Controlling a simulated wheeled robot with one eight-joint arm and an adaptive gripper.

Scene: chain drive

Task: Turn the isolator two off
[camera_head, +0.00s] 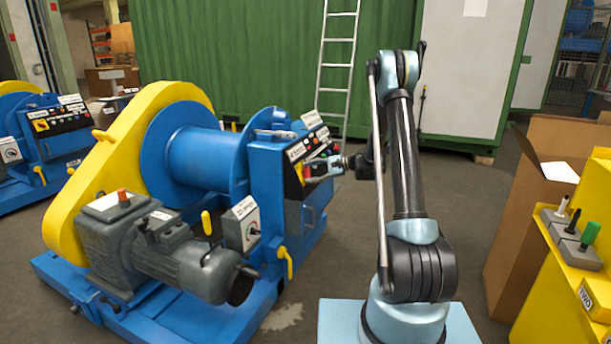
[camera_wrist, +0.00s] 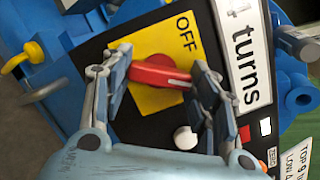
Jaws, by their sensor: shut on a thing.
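A red isolator handle (camera_wrist: 160,72) sits on a yellow square plate (camera_wrist: 152,102) with the word OFF beside it. In the wrist view the handle lies roughly sideways across the picture. My gripper (camera_wrist: 163,78) has one finger at each end of the handle and is shut on it. In the head view my gripper (camera_head: 326,167) reaches left to the black control panel (camera_head: 293,178) of the near blue winch, and hides most of the handle there. I cannot read a number that names this isolator.
A white label reading "4 turns" (camera_wrist: 243,50) and a white round button (camera_wrist: 185,138) lie close to the fingers. A second blue machine (camera_head: 60,148) with its own panel stands at far left. A cardboard box (camera_head: 525,215) and yellow stand (camera_head: 570,285) are on the right.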

